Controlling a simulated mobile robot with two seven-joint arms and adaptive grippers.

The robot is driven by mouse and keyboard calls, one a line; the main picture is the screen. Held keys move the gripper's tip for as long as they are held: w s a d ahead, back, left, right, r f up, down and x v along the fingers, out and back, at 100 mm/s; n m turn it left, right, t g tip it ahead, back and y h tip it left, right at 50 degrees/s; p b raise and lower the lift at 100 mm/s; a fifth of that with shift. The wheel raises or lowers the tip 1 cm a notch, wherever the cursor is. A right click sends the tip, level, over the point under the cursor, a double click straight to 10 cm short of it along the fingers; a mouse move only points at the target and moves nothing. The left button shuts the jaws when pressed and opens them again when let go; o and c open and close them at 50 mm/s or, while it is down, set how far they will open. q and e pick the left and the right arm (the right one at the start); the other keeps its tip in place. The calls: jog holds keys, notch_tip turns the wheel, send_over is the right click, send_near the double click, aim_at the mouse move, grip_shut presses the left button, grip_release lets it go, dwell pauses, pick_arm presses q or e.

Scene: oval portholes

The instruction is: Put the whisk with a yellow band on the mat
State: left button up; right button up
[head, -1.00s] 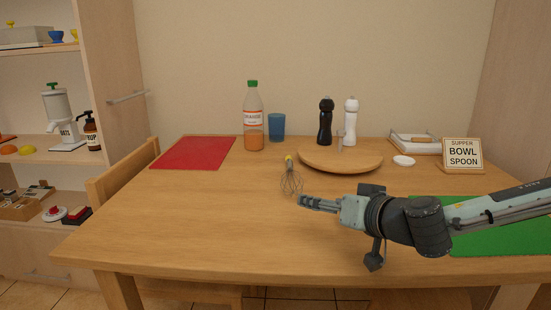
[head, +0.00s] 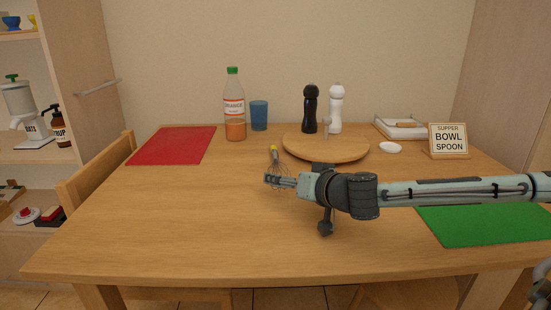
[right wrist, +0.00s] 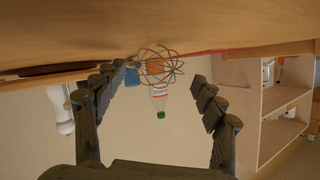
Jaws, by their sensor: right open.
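A red mat (head: 172,145) lies bare at the back left, and a green mat (head: 480,224) lies at the right, partly under my right arm. My left gripper is out of view.
An orange bottle (head: 234,110) and blue cup (head: 259,115) stand behind the whisk. A round wooden board (head: 325,147) is to its right, with black (head: 310,108) and white (head: 335,107) mills nearby. A sign (head: 449,140) stands at the right. The table's front left is clear.

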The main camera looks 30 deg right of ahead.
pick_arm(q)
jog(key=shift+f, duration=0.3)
pick_arm(e)
jog(key=shift+w+f, duration=0.1)
jog(key=shift+w, duration=0.1)
jog(key=shift+c, duration=0.4)
